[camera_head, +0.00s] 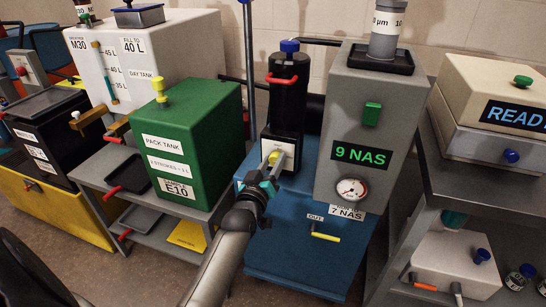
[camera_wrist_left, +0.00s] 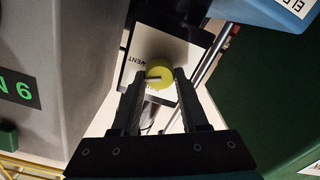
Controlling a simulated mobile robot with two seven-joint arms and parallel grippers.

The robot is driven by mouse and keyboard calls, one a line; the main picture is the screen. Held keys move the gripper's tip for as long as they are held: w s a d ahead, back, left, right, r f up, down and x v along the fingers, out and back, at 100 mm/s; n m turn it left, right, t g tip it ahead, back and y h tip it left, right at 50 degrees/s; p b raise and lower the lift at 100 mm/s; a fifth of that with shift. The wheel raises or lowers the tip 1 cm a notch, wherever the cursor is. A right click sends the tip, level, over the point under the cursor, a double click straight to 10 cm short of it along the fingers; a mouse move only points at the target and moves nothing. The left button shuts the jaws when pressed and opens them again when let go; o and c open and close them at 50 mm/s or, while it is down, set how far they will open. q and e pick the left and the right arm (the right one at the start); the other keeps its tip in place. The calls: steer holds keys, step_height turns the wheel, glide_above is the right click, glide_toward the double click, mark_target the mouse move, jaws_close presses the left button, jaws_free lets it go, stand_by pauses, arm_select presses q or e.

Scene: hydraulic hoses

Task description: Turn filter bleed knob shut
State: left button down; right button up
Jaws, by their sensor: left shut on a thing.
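The filter bleed knob (camera_wrist_left: 159,73) is a round yellow-green knob with a pale pointer mark, on a white plate (camera_wrist_left: 150,42) marked "VENT"; other lettering below the knob is partly covered. In the wrist view the mark lies roughly sideways, toward the left. The plate is on the front of the black filter housing (camera_head: 289,95), which has a blue cap and a red side handle. My left gripper (camera_head: 270,168) reaches up to the plate from below. In the wrist view the left gripper's fingers (camera_wrist_left: 158,84) are shut on the knob, one on either side. My right gripper is in neither view.
A green pack tank (camera_head: 195,140) stands close on the left. A grey tower (camera_head: 366,125) reading "9 NAS" with a gauge (camera_head: 351,189) stands close on the right. A grey bench (camera_head: 480,190) is further right.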

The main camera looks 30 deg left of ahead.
arm_select(q)
steer(key=n+p, duration=0.1)
steer(key=n, duration=0.2)
steer(key=shift+n+p, duration=0.3)
steer(key=shift+p, duration=0.05)
steer(key=shift+a+n, duration=0.1)
steer(key=shift+n, duration=0.8)
steer(key=n, duration=0.3)
steer(key=shift+f+p, duration=0.1)
steer(key=shift+p, duration=0.3)
steer(key=shift+f+n, duration=0.1)
steer(key=shift+n, duration=2.1)
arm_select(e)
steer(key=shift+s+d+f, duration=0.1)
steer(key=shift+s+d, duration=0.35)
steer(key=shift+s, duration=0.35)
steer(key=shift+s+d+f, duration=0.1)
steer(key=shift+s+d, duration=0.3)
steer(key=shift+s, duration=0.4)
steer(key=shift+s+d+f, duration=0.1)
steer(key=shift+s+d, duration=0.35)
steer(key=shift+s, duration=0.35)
arm_select(q)
steer(key=shift+c, duration=2.1)
jaws_free()
steer(key=shift+s, duration=0.1)
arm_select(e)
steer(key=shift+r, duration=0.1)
